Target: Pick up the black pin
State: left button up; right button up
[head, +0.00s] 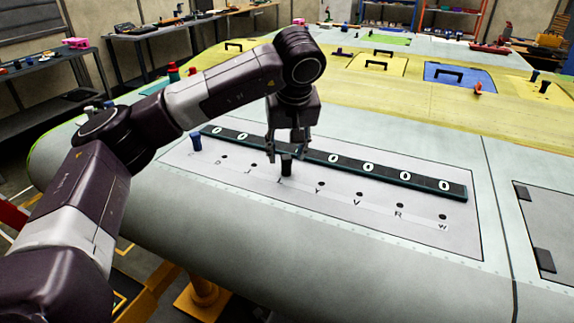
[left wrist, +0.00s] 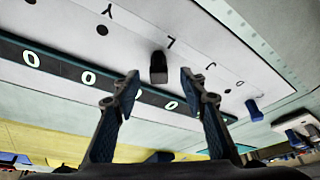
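The black pin (head: 287,166) stands upright in the white panel (head: 330,215) on the wing, in the row of lettered holes. My left gripper (head: 288,152) is open above it, with its fingers pointing down on either side of the pin's top. In the left wrist view the black pin (left wrist: 158,67) shows just beyond the gap between the two open fingertips (left wrist: 160,77). I cannot tell whether either finger touches it. My right gripper is not in view.
A dark strip (head: 335,165) with white rings runs along the panel behind the pin. A blue pin (head: 196,141) stands at the panel's left end. Yellow panels with black handles lie farther back. A grey hatch (head: 552,225) is at the right.

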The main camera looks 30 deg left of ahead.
aim_at(287, 158)
pick_arm(q)
jog(key=p+x, duration=0.1)
jog(key=x, duration=0.3)
jog(key=shift+f+p, duration=0.3)
jog(key=shift+p, duration=0.1)
jog(key=shift+w+f, duration=0.15)
jog(key=shift+f, duration=0.1)
grip_shut()
